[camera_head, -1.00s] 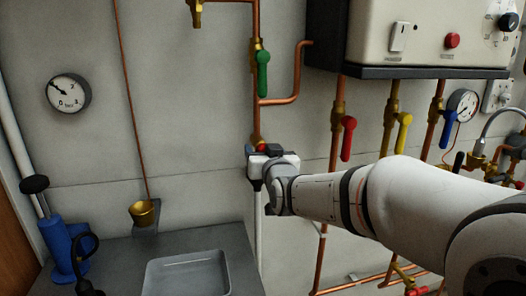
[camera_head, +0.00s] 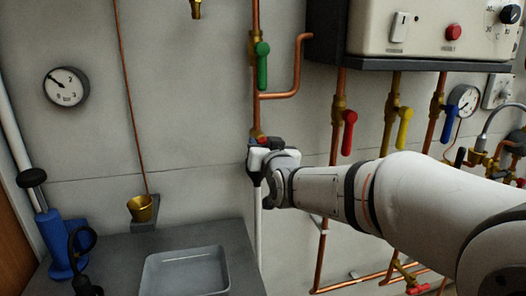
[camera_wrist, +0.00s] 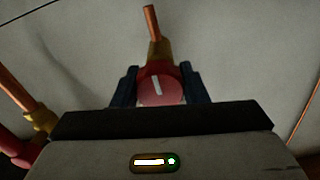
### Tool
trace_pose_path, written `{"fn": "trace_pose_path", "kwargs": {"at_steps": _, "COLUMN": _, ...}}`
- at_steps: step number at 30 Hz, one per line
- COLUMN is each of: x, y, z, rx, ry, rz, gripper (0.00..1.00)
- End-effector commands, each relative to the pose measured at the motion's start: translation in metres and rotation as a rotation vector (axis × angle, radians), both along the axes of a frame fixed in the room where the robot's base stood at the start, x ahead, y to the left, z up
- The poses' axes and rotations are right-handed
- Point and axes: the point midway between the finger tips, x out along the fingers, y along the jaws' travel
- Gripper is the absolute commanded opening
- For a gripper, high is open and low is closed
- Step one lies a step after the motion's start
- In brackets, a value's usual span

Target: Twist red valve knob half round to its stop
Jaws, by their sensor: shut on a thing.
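The red valve knob (camera_wrist: 168,91) sits on a brass fitting at the end of a copper pipe in the wrist view. It is round with a white mark on its face, and the mark stands nearly upright with a slight lean. My gripper (camera_wrist: 160,86) has its two dark blue fingers on either side of the knob, shut on it. In the head view my gripper (camera_head: 262,144) is at the lower end of the copper pipe below the green lever. Only a sliver of red shows there, and the fingers and gripper body hide most of the knob.
A green lever (camera_head: 263,66) is just above my gripper on the same pipe. A red lever (camera_head: 349,132) and a yellow lever (camera_head: 404,127) hang under the boiler (camera_head: 428,28) to the right. A grey tray (camera_head: 187,271) lies on the bench below.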

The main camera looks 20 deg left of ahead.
Motion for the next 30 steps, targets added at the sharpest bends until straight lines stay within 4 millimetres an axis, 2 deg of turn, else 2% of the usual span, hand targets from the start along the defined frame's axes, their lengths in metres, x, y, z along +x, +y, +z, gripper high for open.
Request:
{"fn": "trace_pose_path", "kwargs": {"at_steps": 8, "x": 0.0, "y": 0.001, "z": 0.0, "rx": 0.012, "ry": 0.008, "rz": 0.002, "gripper": 0.17}}
{"fn": "trace_pose_path", "kwargs": {"at_steps": 9, "x": -0.001, "y": 0.001, "z": 0.0, "rx": 0.012, "ry": 0.008, "rz": 0.002, "gripper": 0.4}}
{"fn": "trace_pose_path", "kwargs": {"at_steps": 17, "x": 0.0, "y": 0.001, "z": 0.0, "rx": 0.012, "ry": 0.007, "rz": 0.001, "gripper": 0.61}}
{"fn": "trace_pose_path", "kwargs": {"at_steps": 25, "x": -0.002, "y": 0.0, "z": 0.0, "rx": 0.011, "ry": 0.007, "rz": 0.001, "gripper": 0.61}}
{"fn": "trace_pose_path", "kwargs": {"at_steps": 30, "x": -0.018, "y": -0.01, "z": 0.0, "rx": 0.012, "ry": 0.006, "rz": 0.002, "gripper": 0.61}}
